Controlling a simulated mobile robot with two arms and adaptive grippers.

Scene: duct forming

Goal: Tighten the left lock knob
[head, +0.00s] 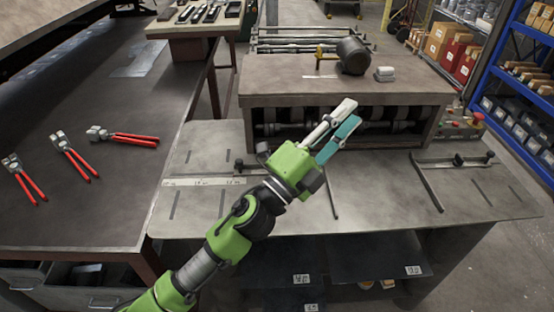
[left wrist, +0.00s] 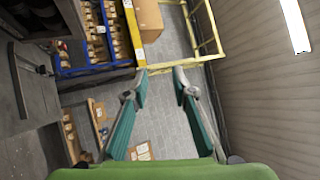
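The bench-top machine (head: 345,88) stands on a grey metal table. A left guide bar (head: 331,200) shows beside my left gripper, and a small dark end piece (head: 239,166) of its cross rod shows to the left. The left lock knob is not clearly visible; my green gripper body covers the middle of that guide. My left gripper (head: 346,119) is raised in front of the machine, pointing up and right. In the left wrist view its two teal fingers (left wrist: 160,75) are apart with nothing between them. My right gripper is in neither view.
A matching right guide (head: 428,185) with a dark knob (head: 458,160) lies on the table's right. Red-handled pliers (head: 122,137) lie on the left bench. A dark cylinder (head: 354,55) rests on the machine. Blue shelving (head: 515,75) stands at right.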

